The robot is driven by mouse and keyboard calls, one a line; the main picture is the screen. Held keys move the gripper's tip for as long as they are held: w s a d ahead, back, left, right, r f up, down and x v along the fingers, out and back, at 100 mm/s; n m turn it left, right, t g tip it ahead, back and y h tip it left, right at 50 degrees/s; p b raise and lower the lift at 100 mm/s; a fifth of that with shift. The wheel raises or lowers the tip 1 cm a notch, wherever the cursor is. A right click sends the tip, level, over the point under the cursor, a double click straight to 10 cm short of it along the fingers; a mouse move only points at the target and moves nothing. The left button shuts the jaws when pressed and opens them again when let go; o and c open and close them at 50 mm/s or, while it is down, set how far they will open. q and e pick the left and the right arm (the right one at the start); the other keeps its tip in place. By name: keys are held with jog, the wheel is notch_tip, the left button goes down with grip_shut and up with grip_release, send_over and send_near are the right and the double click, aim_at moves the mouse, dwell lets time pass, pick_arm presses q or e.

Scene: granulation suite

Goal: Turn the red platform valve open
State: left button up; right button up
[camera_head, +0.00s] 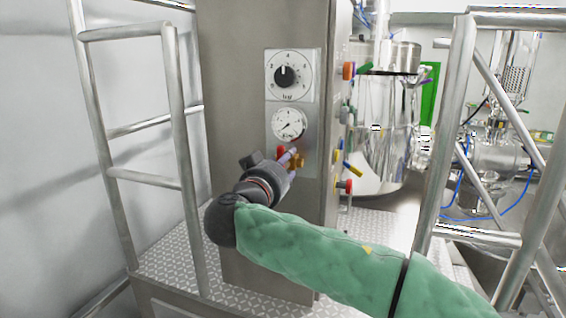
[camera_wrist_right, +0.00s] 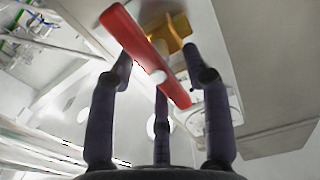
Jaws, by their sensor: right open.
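The red valve handle (camera_wrist_right: 140,42) is a flat bar on a brass valve body (camera_wrist_right: 172,32) in the right wrist view. In the head view a bit of the red handle (camera_head: 281,152) and the brass body (camera_head: 298,162) show on the steel cabinet's front, below the round gauge. My right gripper (camera_head: 288,160) is at the valve and hides part of it. In the wrist view its dark fingers (camera_wrist_right: 160,78) are spread, with the bar crossing between and beyond their tips. The bar is not clamped; I cannot tell whether a finger touches it. My left gripper is not in view.
The steel cabinet (camera_head: 235,120) carries a dial knob (camera_head: 284,76) and a gauge (camera_head: 289,124) above the valve. Several coloured fittings line its right side. Metal railings (camera_head: 180,130) and (camera_head: 450,140) flank the tread-plate platform (camera_head: 165,262). A steel vessel (camera_head: 388,120) stands behind.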

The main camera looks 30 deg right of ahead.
grip_shut()
